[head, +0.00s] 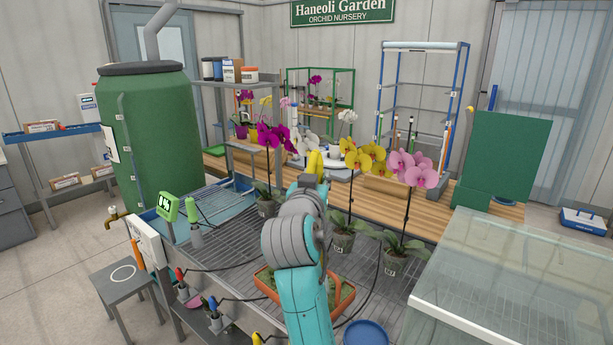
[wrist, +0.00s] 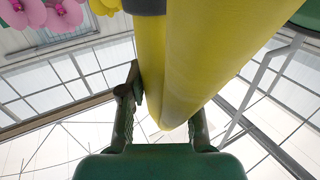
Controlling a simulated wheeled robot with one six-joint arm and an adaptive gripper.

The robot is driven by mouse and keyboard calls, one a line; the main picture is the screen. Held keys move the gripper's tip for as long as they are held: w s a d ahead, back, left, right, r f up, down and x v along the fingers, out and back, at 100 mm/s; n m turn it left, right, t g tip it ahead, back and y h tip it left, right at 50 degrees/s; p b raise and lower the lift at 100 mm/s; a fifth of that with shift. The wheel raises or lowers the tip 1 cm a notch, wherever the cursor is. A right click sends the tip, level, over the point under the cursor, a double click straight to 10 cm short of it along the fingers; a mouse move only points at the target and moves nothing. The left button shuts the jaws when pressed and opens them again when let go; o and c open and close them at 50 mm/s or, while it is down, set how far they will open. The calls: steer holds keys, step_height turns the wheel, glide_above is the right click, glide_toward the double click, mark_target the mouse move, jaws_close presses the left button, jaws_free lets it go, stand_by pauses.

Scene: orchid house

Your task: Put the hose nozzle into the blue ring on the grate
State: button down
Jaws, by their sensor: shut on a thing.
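My gripper (wrist: 165,108) is shut on a thick yellow piece (wrist: 215,50) with a grey collar, which looks like the hose nozzle. The yellow piece runs up out of the wrist view, between the dark green fingers. In the head view its yellow top (head: 314,164) shows just above my arm, held up over the grate (head: 235,250). My arm hides the fingers there. A round blue thing (head: 366,334) lies at the near right of the grate, cut by the picture's lower edge. I cannot tell whether it is the blue ring.
A terracotta planter (head: 264,284) stands on the grate beneath my arm. Potted orchids, such as the pink one (head: 395,248), stand behind and to the right. Black hoses curve across the grate. A clear-topped case (head: 500,265) fills the right.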

steer(key=s+d, duration=0.4)
steer(key=shift+d, duration=0.2)
steer(key=shift+s, duration=0.15)
steer(key=s+d, duration=0.7)
stand_by(0.7)
steer(key=shift+d, duration=0.15)
steer(key=shift+s+d, duration=0.2)
steer(key=shift+d, duration=0.05)
